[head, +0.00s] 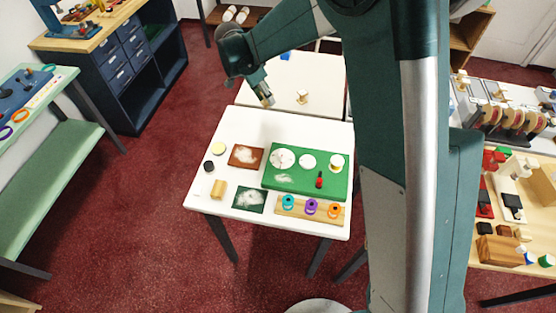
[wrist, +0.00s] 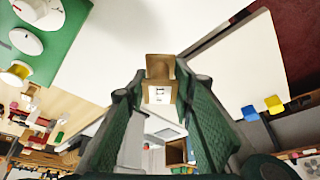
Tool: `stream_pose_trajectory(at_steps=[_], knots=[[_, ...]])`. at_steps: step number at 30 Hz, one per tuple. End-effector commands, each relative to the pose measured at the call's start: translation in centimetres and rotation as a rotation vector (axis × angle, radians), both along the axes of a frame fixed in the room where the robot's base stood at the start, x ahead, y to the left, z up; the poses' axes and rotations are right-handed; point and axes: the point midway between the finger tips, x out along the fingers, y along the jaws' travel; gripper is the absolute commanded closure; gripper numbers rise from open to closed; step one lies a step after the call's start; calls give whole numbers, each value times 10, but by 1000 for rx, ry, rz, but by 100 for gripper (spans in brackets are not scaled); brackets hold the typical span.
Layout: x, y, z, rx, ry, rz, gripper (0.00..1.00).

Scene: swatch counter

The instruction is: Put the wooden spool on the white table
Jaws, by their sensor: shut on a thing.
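My gripper (head: 264,94) is shut on the wooden spool (head: 268,101), a small tan piece between the fingertips. The near white table (head: 232,126) carries a green board, cards and several small items. The far white table (head: 325,78) is mostly bare. I cannot tell how high the spool is above the tops.
On the near table are the green board (head: 335,184), a wooden rack (head: 325,214) with teal, purple and orange spools, and a tan cylinder (head: 218,188). A small tan-and-white item (head: 303,97) stands on the far table, with a blue item (head: 286,56) near its back edge.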

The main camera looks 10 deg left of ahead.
Motion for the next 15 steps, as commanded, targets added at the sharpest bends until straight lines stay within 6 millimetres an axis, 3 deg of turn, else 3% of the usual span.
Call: stream_pose_trajectory(at_steps=[8,15], knots=[[0,0,-10,0,0,0,87],[1,0,-43,0,0,0,87]])
